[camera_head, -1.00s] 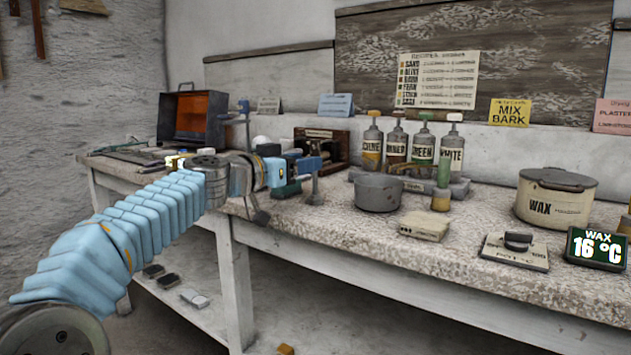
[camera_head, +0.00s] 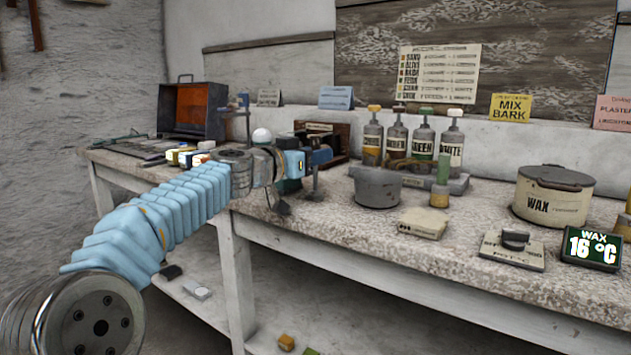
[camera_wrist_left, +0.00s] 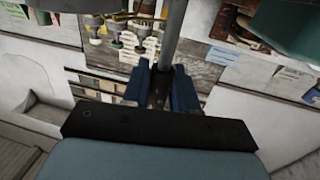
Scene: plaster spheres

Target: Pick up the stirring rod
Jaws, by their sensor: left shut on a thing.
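My left gripper (camera_head: 318,157) is above the worktop, in front of the dark wooden box. Its blue fingers show in the left wrist view (camera_wrist_left: 162,88) and are shut on a grey rod, which I take for the stirring rod (camera_wrist_left: 175,35). The rod runs upward in that view from between the fingers. In the head view a short grey piece of the rod (camera_head: 316,180) hangs below the fingers; whether its lower end touches the worktop I cannot tell. The fingers hide the rest of it. My right gripper is not in view.
On the worktop (camera_head: 300,225), a grey pot (camera_head: 377,188) stands right of the gripper, with labelled bottles (camera_head: 396,145) behind it. A wax pot (camera_head: 553,197) and a temperature display (camera_head: 592,249) are further right. An open box (camera_head: 193,111) stands at the back left.

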